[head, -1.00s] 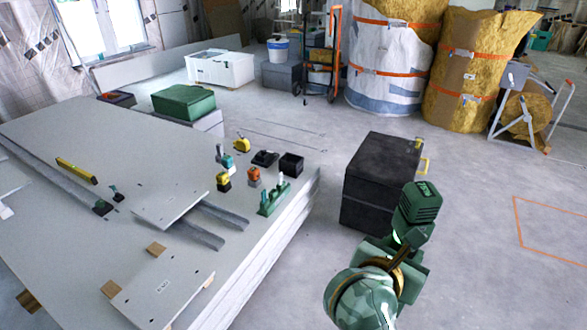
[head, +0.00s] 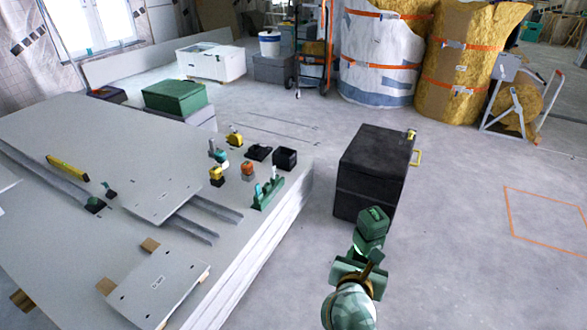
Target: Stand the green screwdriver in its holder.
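A green rack-like holder (head: 267,194) stands near the right edge of the panel stack, with light-coloured upright pieces in it too small to identify. A small dark green upright piece (head: 109,190) stands at the left of the panels, beside a low dark green block (head: 95,205). Either could be linked to the green screwdriver, but I cannot tell which thing is the screwdriver. My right arm shows at the bottom centre right, over the floor, away from the panels. No fingers of either gripper show.
The stack of pale panels (head: 75,130) fills the left. A yellow level (head: 68,168), a loose plate (head: 162,188), small yellow and orange tools (head: 247,171) and a black bin (head: 285,159) lie on it. A black case (head: 372,170) stands on the floor at right.

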